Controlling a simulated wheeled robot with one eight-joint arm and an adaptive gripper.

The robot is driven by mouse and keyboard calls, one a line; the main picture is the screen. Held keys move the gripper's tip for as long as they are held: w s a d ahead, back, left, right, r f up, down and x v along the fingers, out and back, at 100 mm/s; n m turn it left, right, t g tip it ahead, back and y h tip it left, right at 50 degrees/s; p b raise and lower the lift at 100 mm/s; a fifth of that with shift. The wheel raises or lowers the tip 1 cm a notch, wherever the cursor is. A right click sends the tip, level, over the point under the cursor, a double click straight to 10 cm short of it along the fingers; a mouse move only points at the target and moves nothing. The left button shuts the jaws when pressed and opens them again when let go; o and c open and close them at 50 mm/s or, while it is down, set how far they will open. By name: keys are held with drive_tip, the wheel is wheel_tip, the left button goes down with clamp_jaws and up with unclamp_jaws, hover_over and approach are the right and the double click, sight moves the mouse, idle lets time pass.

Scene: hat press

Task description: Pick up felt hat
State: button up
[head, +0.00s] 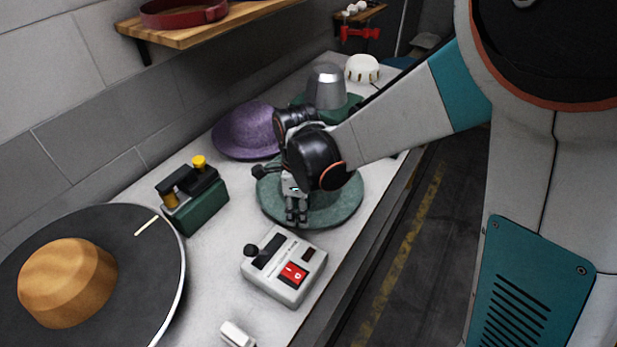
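A purple felt hat (243,132) with a wide brim lies on the pale worktop, behind and left of my gripper. Part of its right side is hidden by my arm's dark wrist. My gripper (297,216) points down over a round green disc-like piece (340,207). Its two fingers look close together, but their gap is too small to judge. No object shows between them. I cannot tell whether the fingertips touch the green piece, or whether that piece is a hat brim or a base, since my wrist covers its middle.
A grey metal dome (326,86) on a green base stands farther back, near a white helmet-like dome (362,69). A control box with a red switch (285,265), a green device (195,200) and a wooden block (68,280) on a dark disc stand nearer. A wall runs along the left.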

wheel_tip(320, 180, down, 5)
drive_tip(key=b, duration=0.2)
drive_tip(key=shift+w+d+f+b, duration=0.1)
drive_tip(key=shift+f+b, duration=0.05)
drive_tip(key=shift+b, duration=0.15)
clamp_jaws()
